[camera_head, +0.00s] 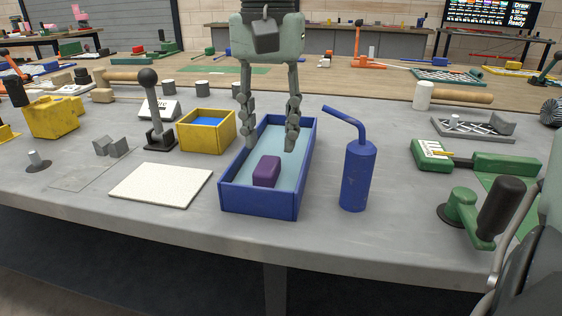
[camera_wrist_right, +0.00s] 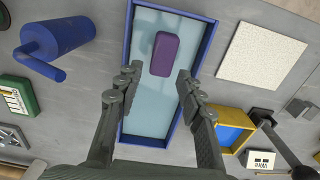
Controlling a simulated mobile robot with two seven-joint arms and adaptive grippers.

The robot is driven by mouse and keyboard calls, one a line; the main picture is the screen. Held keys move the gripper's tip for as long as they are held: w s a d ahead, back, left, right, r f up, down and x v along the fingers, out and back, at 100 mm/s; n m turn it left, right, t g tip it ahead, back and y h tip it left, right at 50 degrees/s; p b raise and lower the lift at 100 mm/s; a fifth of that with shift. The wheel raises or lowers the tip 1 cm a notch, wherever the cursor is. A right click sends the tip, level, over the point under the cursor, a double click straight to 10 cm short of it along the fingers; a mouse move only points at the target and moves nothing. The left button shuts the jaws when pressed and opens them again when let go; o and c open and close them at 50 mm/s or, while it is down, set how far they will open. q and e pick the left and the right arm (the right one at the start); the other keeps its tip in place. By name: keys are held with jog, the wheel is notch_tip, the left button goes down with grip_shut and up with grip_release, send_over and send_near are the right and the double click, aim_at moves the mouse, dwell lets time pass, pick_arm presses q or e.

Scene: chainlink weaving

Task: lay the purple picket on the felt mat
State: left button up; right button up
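The purple picket (camera_head: 266,171) is a small rounded block lying in the near part of a blue tray (camera_head: 258,203) with a pale blue floor. It also shows in the right wrist view (camera_wrist_right: 164,54), just beyond the fingertips. The felt mat (camera_head: 160,186) is a flat, off-white, bare square on the table, left of the tray. It shows at the upper right of the right wrist view (camera_wrist_right: 262,55). My right gripper (camera_head: 270,143) is open and empty, fingers pointing down over the tray, apart from the picket. My left gripper is not in view.
A blue bottle with a bent spout (camera_head: 357,175) stands right of the tray. A yellow box (camera_head: 207,141) and a black-knobbed lever (camera_head: 153,110) stand behind the mat. A green crank with a black handle (camera_head: 480,215) is at the right. The front table strip is clear.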

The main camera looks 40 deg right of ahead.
aim_at(269, 160)
notch_tip(269, 160, down, 6)
jog(key=shift+a+f, duration=0.15)
jog(key=shift+f, duration=0.1)
jog(key=shift+c, duration=0.3)
jog(key=shift+w, duration=0.1)
grip_shut()
